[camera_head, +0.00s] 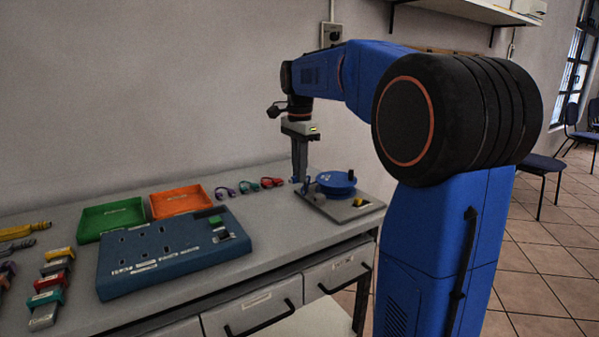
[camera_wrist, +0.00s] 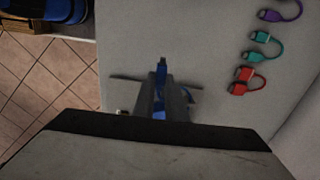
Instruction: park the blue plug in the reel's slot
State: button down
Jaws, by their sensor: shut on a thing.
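The blue plug (camera_wrist: 161,72) shows between the fingertips of my gripper (camera_wrist: 165,90) in the wrist view, its dark end pointing away from the camera. My gripper is shut on it. In the head view my gripper (camera_head: 299,180) points down at the left side of the blue reel (camera_head: 338,181). The reel stands on a grey base plate (camera_head: 347,212) at the right end of the table. I cannot make out the slot, nor tell whether the plug touches the reel or its base. The reel is not clearly visible in the wrist view.
Purple, teal and red cabled plugs (camera_head: 247,187) lie left of the reel; the red plug (camera_wrist: 240,88) also shows in the wrist view. A dark blue socket panel (camera_head: 170,248), green tray (camera_head: 111,218), orange tray (camera_head: 178,200) and several coloured blocks (camera_head: 50,282) fill the left.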

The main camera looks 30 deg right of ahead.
jog(key=shift+a+r, duration=1.45)
jog(key=shift+a, duration=1)
jog(key=d+r, duration=0.3)
jog(key=d, duration=0.7)
jog(key=shift+w+d+f, duration=0.1)
jog(key=shift+d+f, duration=0.05)
jog(key=shift+f, duration=2.35)
jog(key=shift+d+f, duration=0.15)
jog(key=shift+f, duration=2.35)
jog(key=shift+f, duration=0.6)
jog(key=c, duration=1.8)
grip_release()
